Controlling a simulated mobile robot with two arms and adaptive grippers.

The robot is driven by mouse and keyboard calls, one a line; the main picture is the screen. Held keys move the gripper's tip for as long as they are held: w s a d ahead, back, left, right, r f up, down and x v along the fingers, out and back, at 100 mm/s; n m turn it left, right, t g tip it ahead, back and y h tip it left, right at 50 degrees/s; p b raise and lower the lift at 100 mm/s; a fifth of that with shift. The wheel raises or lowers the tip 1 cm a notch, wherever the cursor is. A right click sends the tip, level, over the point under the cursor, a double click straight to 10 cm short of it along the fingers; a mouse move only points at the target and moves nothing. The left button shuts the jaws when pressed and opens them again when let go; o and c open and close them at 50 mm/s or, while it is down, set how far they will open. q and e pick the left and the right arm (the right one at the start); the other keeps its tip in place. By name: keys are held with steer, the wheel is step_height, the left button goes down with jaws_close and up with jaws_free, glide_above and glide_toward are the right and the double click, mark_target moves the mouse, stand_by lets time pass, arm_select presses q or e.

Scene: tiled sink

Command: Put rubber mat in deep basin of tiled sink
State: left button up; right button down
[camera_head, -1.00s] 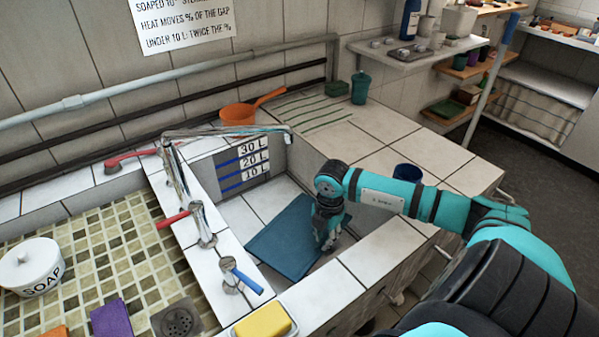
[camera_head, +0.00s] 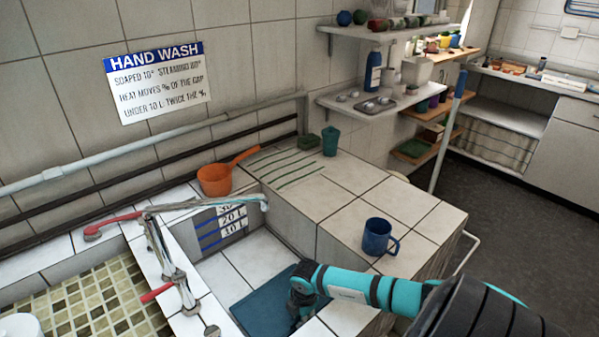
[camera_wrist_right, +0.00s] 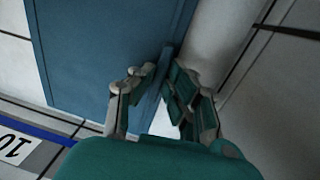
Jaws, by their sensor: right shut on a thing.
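The dark blue rubber mat (camera_head: 268,303) is in the deep basin (camera_head: 222,277), over its white-tiled floor near the right side. I cannot tell whether it lies fully flat on the floor. My right gripper (camera_head: 297,318) is at the mat's right edge, reaching in over the basin's right rim. In the right wrist view, the right gripper (camera_wrist_right: 160,85) is shut on the edge of the mat (camera_wrist_right: 100,45). The mat's near part is cut off by the lower frame edge in the head view. My left gripper is out of view.
A faucet (camera_head: 165,250) with a spout (camera_head: 205,204) stands left of the basin. An orange pan (camera_head: 215,180) sits behind it. A blue mug (camera_head: 377,238) stands on the tiled counter (camera_head: 345,190) at right, near my right arm. The counter's middle is clear.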

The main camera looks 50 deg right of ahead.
steer(key=shift+w+f, duration=0.1)
steer(key=shift+f, duration=0.7)
steer(key=c, duration=1.4)
jaws_free()
steer(key=shift+o, duration=0.2)
steer(key=shift+r, duration=0.1)
step_height(320, 180, up, 12)
steer(key=s, duration=0.1)
steer(key=shift+s+p, duration=0.25)
steer(key=shift+p, duration=0.05)
steer(key=shift+a, duration=0.1)
